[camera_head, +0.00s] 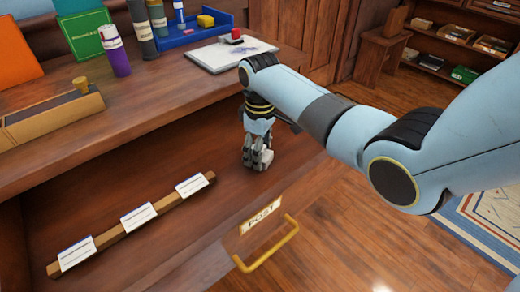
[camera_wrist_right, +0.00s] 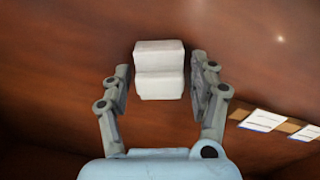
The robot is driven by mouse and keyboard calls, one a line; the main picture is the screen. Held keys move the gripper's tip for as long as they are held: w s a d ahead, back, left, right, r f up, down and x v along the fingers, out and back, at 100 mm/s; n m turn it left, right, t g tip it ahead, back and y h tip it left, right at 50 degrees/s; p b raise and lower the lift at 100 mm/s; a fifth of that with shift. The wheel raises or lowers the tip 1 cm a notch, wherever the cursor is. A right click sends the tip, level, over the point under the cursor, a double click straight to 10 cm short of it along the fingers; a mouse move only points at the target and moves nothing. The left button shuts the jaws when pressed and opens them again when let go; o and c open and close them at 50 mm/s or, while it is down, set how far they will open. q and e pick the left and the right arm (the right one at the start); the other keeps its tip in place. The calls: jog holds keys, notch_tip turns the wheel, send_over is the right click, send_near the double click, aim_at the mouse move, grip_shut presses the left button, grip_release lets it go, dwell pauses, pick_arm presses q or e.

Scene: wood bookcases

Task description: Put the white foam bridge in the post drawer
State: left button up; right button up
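The white foam bridge (camera_head: 264,159) is low inside the open post drawer (camera_head: 185,235), near its right end. The drawer front carries a "POST" label and a brass handle. My right gripper (camera_head: 256,160) points down into the drawer at the bridge. In the right wrist view, the bridge (camera_wrist_right: 159,70) is a stepped white block between the fingertips of my right gripper (camera_wrist_right: 162,75). The fingers are apart, with a narrow gap on each side of it. The bridge appears to rest on the drawer bottom. My left gripper is not in view.
A wooden strip with white cards (camera_head: 137,217) lies in the drawer's left part. The desk top above holds a wooden box (camera_head: 50,118), a purple bottle (camera_head: 115,52), a blue tray (camera_head: 195,30) and a pad (camera_head: 230,52). The drawer's middle is clear.

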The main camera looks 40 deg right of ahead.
jog(key=shift+o, duration=0.3)
notch_tip(320, 180, up, 12)
jog(key=p, duration=0.3)
jog(key=shift+r, duration=0.15)
dwell(0.4)
